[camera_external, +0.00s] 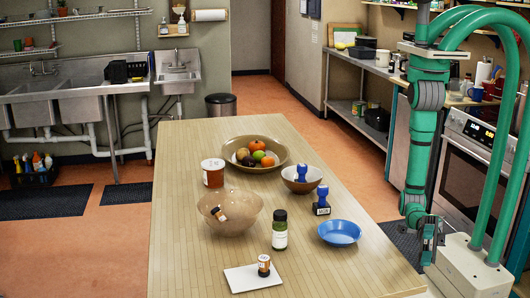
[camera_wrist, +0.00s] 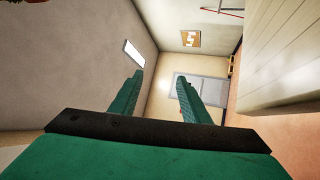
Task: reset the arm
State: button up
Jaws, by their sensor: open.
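My green arm hangs at the right of the external view, beside the right edge of the wooden table (camera_external: 180,262). Its lower end, where my gripper (camera_external: 429,258) is, shows small and dark there, beside my base. In the wrist view my gripper (camera_wrist: 160,76) has its two green fingers spread apart. Nothing is between them; behind them are only walls and a pale door or window.
On the table stand a fruit bowl (camera_external: 233,152), a tan bowl (camera_external: 232,225), a brown bowl (camera_external: 290,181), a blue bowl (camera_external: 339,233), a dark bottle (camera_external: 280,236) and a white board (camera_external: 240,279). An oven (camera_external: 464,170) stands close behind my arm.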

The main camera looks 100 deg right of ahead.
jog(key=s+d+f+n+g, duration=0.15)
jog(key=s+f+g, duration=0.25)
jog(key=s+f, duration=0.45)
jog(key=w+d+f+m+h, duration=0.1)
jog(key=w+d+f, duration=0.1)
jog(key=d+f, duration=0.75)
jog(key=w+d+f+m+t+h, duration=0.1)
jog(key=w+d+m+t+h, duration=0.3)
jog(key=d, duration=0.7)
jog(key=s+d+f+m+g+h, duration=0.1)
jog(key=d+f+m, duration=0.1)
jog(key=d+m, duration=0.65)
jog(key=s+d+r+m+h, duration=0.2)
jog(key=d+m, duration=0.3)
jog(key=d, duration=0.3)
jog(key=s+d+r+m+t+h, duration=0.1)
jog(key=s+d+r+m+h, duration=0.2)
jog(key=d, duration=0.5)
jog(key=s+d+r+m+t+h, duration=0.1)
jog(key=s+d+r+m+h, duration=0.1)
jog(key=s+d+m+h, duration=0.3)
jog(key=d+m+h, duration=0.1)
jog(key=d, duration=0.3)
jog(key=shift+s+r+m, duration=0.25)
jog(key=shift+s+m, duration=0.05)
jog(key=shift+s, duration=0.1)
